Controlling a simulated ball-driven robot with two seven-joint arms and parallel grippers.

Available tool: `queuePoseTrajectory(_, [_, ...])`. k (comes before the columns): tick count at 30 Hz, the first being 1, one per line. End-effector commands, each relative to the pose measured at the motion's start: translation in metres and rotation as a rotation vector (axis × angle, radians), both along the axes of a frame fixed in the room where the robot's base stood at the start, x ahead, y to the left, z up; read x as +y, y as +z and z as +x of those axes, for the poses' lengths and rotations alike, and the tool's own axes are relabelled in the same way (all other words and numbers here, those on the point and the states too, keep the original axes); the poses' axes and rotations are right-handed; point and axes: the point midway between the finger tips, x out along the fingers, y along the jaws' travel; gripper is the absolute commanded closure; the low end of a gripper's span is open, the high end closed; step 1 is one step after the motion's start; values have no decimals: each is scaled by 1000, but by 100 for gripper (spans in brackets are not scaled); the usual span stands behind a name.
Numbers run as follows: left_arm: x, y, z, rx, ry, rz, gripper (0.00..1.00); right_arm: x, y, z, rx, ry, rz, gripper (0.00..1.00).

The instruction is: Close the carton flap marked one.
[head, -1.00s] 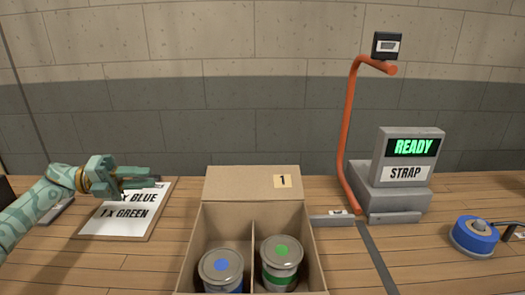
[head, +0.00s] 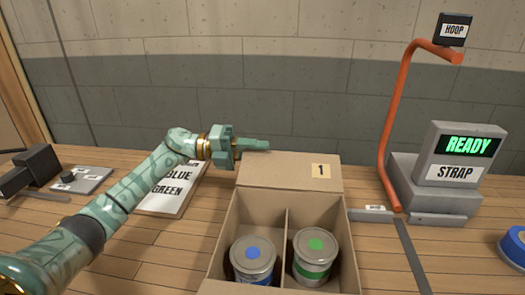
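The open cardboard carton (head: 222,245) stands at the lower middle of the head view. Its flap marked 1 (head: 285,175) is at the far side, raised and open, with the number label at its right. Inside, a divider separates a can with a blue dot (head: 253,262) on the left from a can with a green dot (head: 315,255) on the right. My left gripper (head: 256,145) is just behind the flap's upper left edge, its fingers pointing right. Whether it touches the flap is unclear. The fingers overlap in view, so their opening is hidden. My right gripper is out of view.
A grey machine with READY and STRAP signs (head: 455,172) stands at the right. An orange hoop post (head: 392,125) rises beside it. A printed order sheet (head: 165,202) lies partly behind my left arm. A blue round object (head: 515,245) is at the right edge.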

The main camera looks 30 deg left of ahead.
Motion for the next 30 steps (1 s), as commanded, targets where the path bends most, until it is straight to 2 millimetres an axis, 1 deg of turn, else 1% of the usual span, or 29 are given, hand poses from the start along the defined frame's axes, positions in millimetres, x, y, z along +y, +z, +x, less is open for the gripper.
queuePoseTrajectory(1, [-5, 0, 2, -1, -1, -2, 75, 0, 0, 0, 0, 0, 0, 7])
queuePoseTrajectory(5, [-12, 0, 6, -1, 0, 0, 75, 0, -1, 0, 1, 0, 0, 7])
queuePoseTrajectory(13, [-13, 0, 6, 0, 0, 0, 75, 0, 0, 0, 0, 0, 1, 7])
queuePoseTrajectory(14, [-13, 0, 6, 0, 0, 0, 83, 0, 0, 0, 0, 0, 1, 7])
queuePoseTrajectory(15, [-13, 0, 6, 0, 0, 0, 94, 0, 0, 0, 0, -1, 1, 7])
queuePoseTrajectory(16, [-13, 0, 6, 0, 0, 0, 100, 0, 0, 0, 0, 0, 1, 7])
queuePoseTrajectory(30, [-12, 0, 6, 0, 0, 0, 100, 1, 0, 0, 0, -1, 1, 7])
